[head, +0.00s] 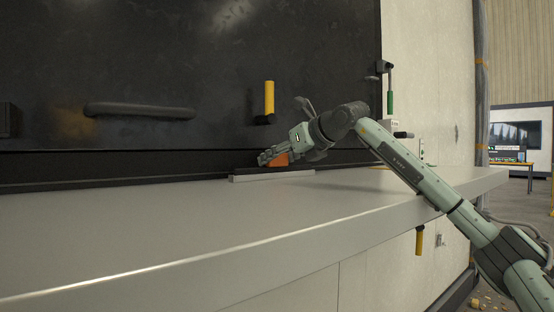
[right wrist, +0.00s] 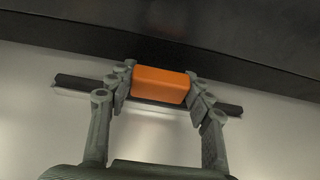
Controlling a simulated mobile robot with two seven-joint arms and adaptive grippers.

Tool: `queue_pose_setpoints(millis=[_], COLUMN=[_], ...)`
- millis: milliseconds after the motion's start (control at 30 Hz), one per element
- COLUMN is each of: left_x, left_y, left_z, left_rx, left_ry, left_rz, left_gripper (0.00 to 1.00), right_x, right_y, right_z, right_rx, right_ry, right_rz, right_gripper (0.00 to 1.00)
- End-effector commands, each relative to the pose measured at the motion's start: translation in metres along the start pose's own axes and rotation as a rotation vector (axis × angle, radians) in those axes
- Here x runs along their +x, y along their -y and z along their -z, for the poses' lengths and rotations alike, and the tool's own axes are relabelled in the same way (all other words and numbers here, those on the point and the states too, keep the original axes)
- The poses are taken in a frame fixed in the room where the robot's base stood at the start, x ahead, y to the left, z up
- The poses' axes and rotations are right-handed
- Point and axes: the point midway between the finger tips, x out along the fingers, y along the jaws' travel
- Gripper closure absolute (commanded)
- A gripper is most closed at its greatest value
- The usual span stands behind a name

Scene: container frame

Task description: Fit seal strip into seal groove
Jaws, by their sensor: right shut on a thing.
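My right gripper (head: 268,157) is at the back of the grey shelf, close to the black panel's lower edge. It is shut on an orange block (head: 279,160), which also shows between the fingers in the right wrist view (right wrist: 160,84). A thin black strip (right wrist: 75,82) runs under the block and sticks out on both sides of the fingers; it looks like the seal strip with the block as its grip. In the head view the strip lies above a pale bar (head: 272,177) on the shelf. I cannot make out the groove or whether the strip touches the bar. My left gripper is not in view.
The grey shelf (head: 180,225) is clear in front. The black panel (head: 190,60) stands behind it, with a dark bar handle (head: 140,110) and a yellow handle (head: 269,97) sticking up. A green-handled lever (head: 390,100) is at the right.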

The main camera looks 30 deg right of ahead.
Motion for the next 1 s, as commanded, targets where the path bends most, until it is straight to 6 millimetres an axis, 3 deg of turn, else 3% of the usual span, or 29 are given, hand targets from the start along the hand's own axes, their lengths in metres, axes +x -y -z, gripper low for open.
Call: queue_pose_setpoints(millis=[33, 100, 367, 1000], left_x=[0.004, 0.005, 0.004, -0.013], left_y=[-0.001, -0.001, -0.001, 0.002], left_z=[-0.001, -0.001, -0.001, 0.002], left_rx=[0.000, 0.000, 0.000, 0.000], left_ry=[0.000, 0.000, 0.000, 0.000], left_rz=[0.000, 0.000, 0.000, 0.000], left_gripper=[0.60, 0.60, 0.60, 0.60], right_x=[0.007, 0.008, 0.009, -0.004], right_y=[-0.003, -0.004, -0.005, -0.004], right_z=[0.011, 0.014, 0.015, -0.018], right_rx=[-0.004, -0.004, -0.005, -0.004], right_ry=[-0.016, -0.019, -0.025, -0.013], right_rz=[-0.004, -0.005, -0.008, -0.005], right_gripper=[0.80, 0.80, 0.80, 0.80])
